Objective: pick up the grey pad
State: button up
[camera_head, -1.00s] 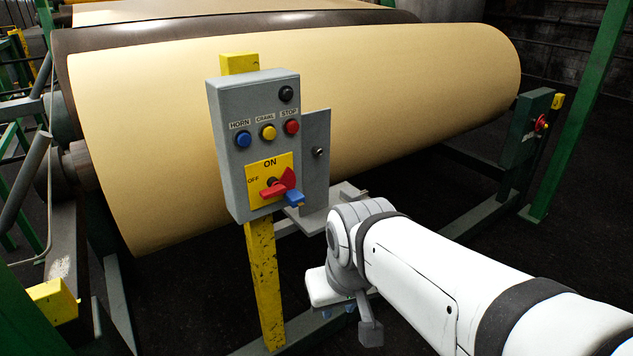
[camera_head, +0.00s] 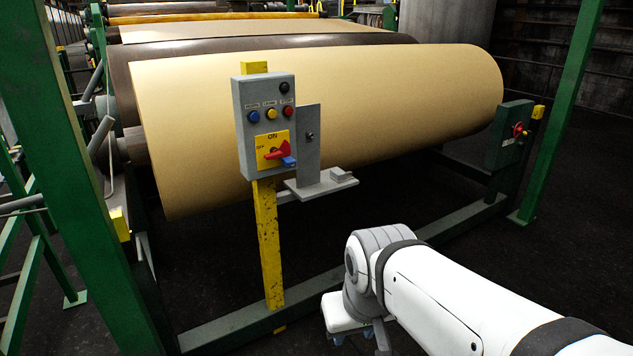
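The grey pad (camera_head: 342,174) looks like a small flat grey block. It lies on the right part of a small grey shelf (camera_head: 308,193) beside the control box. My gripper (camera_head: 352,338) is low in the picture, below the shelf and well apart from the pad. My own wrist and arm hide much of it, and its fingertips are too small and covered to tell open from shut.
The grey control box (camera_head: 247,107) with buttons and a red switch (camera_head: 277,150) stands on a yellow post (camera_head: 267,240). A large tan roll (camera_head: 400,105) is behind. A green post (camera_head: 85,170) rises at left. Dark floor (camera_head: 560,240) is clear at right.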

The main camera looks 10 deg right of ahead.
aim_at(338, 175)
jog(key=z, duration=0.6)
jog(key=i, duration=0.45)
jog(key=z, duration=0.7)
jog(key=i, duration=1.25)
jog(key=u, duration=0.45)
jog(key=i, duration=1.2)
jog(key=u, duration=0.95)
